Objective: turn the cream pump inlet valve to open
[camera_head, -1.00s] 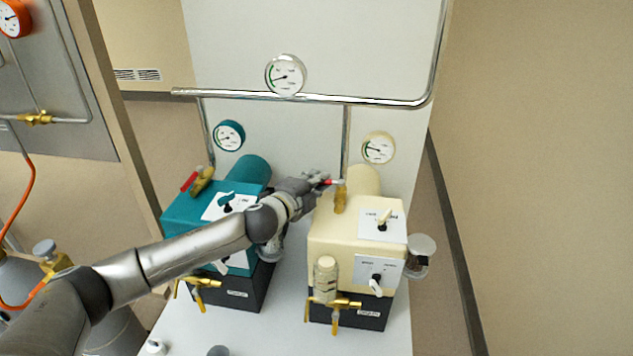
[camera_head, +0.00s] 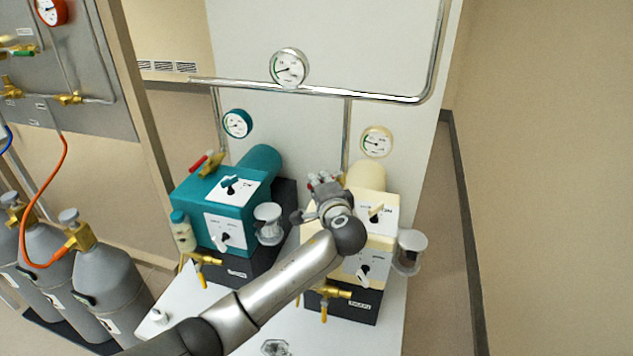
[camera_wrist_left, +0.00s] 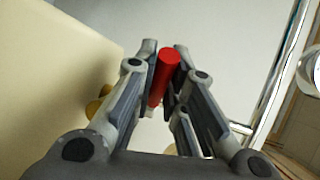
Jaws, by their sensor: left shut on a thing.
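The cream pump (camera_head: 384,199) stands on the bench, right of the teal pump. My left gripper (camera_head: 323,181) is at the cream pump's back left, by the vertical pipe, and hides the brass body of its inlet valve in the head view. In the left wrist view the red valve lever (camera_wrist_left: 165,76) sits between the two fingers, and the gripper (camera_wrist_left: 166,85) is shut on it. Some brass of the valve (camera_wrist_left: 96,104) shows left of the fingers, beside the cream housing (camera_wrist_left: 50,75). The lever's exact angle cannot be told. My right gripper is not in view.
The teal pump (camera_head: 205,190) has its own red-handled valve (camera_head: 207,164). A clear jar (camera_head: 268,222) stands out between the pumps, and another (camera_head: 410,250) right of the cream pump. Gauges and a chrome pipe (camera_head: 350,96) are behind. Gas cylinders (camera_head: 105,285) stand left.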

